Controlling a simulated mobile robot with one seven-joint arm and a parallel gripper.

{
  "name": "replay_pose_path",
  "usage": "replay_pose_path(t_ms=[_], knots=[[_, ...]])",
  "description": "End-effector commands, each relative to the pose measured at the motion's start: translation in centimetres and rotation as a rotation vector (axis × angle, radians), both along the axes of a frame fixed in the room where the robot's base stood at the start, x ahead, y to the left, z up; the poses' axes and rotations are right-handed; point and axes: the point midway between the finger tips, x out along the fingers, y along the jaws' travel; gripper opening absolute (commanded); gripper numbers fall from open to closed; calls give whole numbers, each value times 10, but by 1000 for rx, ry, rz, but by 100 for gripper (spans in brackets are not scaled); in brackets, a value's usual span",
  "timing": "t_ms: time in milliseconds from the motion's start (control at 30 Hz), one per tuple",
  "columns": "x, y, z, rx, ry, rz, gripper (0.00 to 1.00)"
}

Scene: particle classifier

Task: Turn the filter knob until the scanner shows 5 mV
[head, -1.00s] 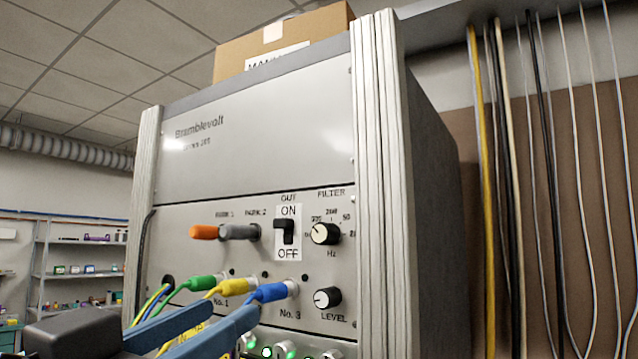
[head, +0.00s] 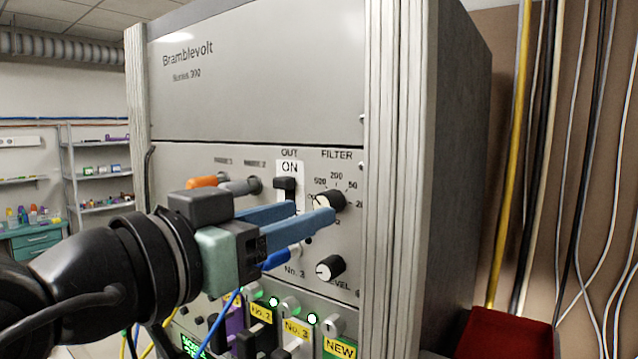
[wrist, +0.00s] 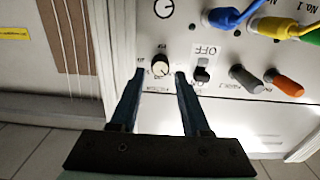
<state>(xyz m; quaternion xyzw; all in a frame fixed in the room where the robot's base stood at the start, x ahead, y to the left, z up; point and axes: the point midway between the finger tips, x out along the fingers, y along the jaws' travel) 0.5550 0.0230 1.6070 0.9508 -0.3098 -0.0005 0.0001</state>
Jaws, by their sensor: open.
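The filter knob (head: 332,198), black with a pale face, is on the grey Bramblevolt panel (head: 225,165) below the word FILTER. In the head view my fingers partly cover it and its scale. My gripper (head: 314,211) is open, with blue fingers reaching toward the knob. In the wrist view the filter knob (wrist: 161,66) shows between the two fingertips of my gripper (wrist: 159,72), with a gap on each side. Whether the fingertips reach the knob's depth I cannot tell. No scanner reading can be made out.
The OUT switch (head: 286,184) is just left of the filter knob, and the LEVEL knob (head: 330,268) is below it. Orange (wrist: 286,85) and grey (wrist: 246,78) plugs and several cable plugs, one blue (wrist: 223,18), stick out nearby. Hanging cables (head: 510,150) are at the right.

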Motion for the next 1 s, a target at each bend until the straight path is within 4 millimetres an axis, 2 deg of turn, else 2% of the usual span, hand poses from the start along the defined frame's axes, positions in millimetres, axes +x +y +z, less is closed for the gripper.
replay_pose_path(t_ms=[100,233,633,667,900,1000], knots=[[17,-13,3,1,3,-2,47],[29,-20,2,-1,2,0,47],[35,-25,-1,1,-1,2,47],[35,-25,-1,1,-1,2,43],[35,-25,0,1,-1,2,0],[35,-25,0,1,-1,2,0]])
